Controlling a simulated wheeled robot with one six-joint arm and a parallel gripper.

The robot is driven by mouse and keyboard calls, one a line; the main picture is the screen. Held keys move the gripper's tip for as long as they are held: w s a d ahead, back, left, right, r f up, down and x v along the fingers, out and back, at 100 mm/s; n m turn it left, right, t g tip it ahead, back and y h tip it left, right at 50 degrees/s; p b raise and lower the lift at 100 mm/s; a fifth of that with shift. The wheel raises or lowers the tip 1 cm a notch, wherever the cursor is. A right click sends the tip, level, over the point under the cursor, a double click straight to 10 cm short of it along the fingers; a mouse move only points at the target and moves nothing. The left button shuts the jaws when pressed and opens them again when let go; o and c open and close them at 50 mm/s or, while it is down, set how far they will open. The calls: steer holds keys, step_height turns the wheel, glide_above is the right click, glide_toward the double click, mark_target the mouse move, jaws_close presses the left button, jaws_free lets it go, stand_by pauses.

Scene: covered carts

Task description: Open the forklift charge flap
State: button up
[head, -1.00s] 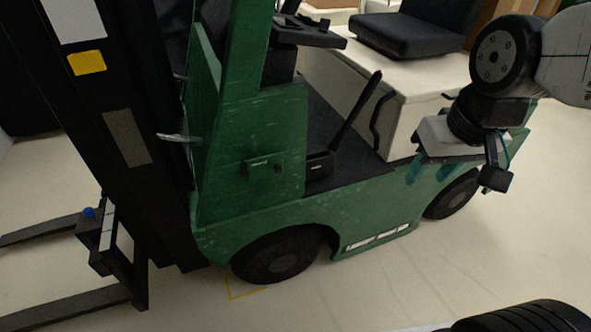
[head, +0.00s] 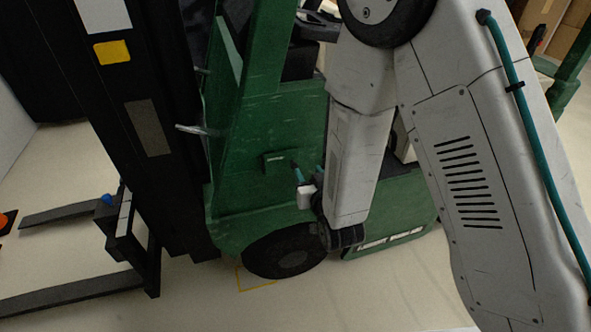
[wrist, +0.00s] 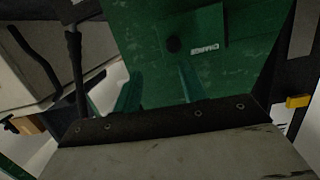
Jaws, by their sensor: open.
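The charge flap (wrist: 207,28) is a small green panel on the forklift's green side, marked CHARGE, with a round black knob beside the lettering. It looks shut, flush with the body. In the head view the flap (head: 272,160) lies just left of my gripper. My gripper (wrist: 158,82) has two teal fingers spread apart with nothing between them. In the wrist view the fingers are below the flap and knob in the picture, and seem apart from them. In the head view my gripper (head: 308,172) is small and partly hidden by my arm; the knob is not clear there.
The black mast (head: 150,140) and forks (head: 70,290) stand at the left. A silver lever (head: 190,129) juts out left of the flap. The front wheel (head: 285,252) is below. My arm covers the right side.

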mark_target(283, 166)
steer(key=w+a+f+n+t+y, duration=0.1)
steer(key=w+a+f, duration=0.1)
steer(key=w+a, duration=0.1)
steer(key=shift+w+a+t, duration=0.25)
steer(key=shift+w+t, duration=0.15)
steer(key=shift+w, duration=0.35)
steer(key=shift+f, duration=0.1)
jaws_close()
